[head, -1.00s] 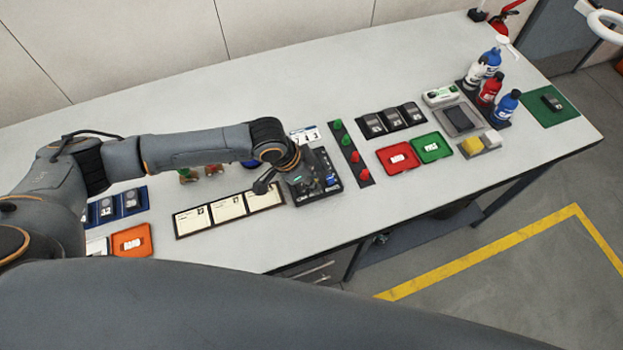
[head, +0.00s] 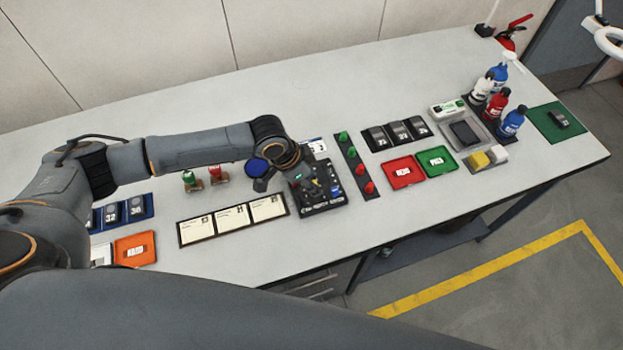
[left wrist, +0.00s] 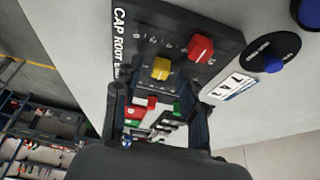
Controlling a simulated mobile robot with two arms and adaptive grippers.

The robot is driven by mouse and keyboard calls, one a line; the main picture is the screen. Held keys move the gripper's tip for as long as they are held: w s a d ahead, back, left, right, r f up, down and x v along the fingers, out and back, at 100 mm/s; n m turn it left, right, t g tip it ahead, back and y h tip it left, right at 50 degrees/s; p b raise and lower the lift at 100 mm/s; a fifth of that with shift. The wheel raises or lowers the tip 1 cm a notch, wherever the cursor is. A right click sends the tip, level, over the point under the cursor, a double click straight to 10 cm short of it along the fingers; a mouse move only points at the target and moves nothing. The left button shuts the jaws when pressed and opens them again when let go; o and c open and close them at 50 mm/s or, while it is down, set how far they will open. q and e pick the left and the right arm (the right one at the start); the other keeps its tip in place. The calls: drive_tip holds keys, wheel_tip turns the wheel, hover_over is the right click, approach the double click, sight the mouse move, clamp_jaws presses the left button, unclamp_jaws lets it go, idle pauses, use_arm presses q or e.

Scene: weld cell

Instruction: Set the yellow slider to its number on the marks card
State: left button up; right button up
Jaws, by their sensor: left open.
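The black slider panel (head: 328,209) stands mid-table below my left gripper (head: 300,183); its knobs are partly hidden in the head view. In the left wrist view the panel (left wrist: 170,22) carries a yellow slider (left wrist: 161,69) and a red slider (left wrist: 201,49), with number marks along their tracks. My left gripper (left wrist: 155,118) is open and empty, just short of the yellow slider. The marks card (head: 318,146) lies behind the panel; it also shows in the left wrist view (left wrist: 232,88), its numbers hard to read.
Right of the panel is a strip (head: 352,160) with green and red pegs, then red (head: 395,181) and green (head: 445,168) trays. Three cards in a black frame (head: 231,239) lie left of the panel. A round blue-topped object (head: 257,167) stands close behind the gripper.

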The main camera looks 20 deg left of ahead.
use_arm(q)
drive_tip(key=v, duration=1.1)
drive_tip(key=shift+a+r, duration=0.2)
drive_tip(key=shift+r, duration=0.1)
drive_tip(key=shift+s, duration=0.1)
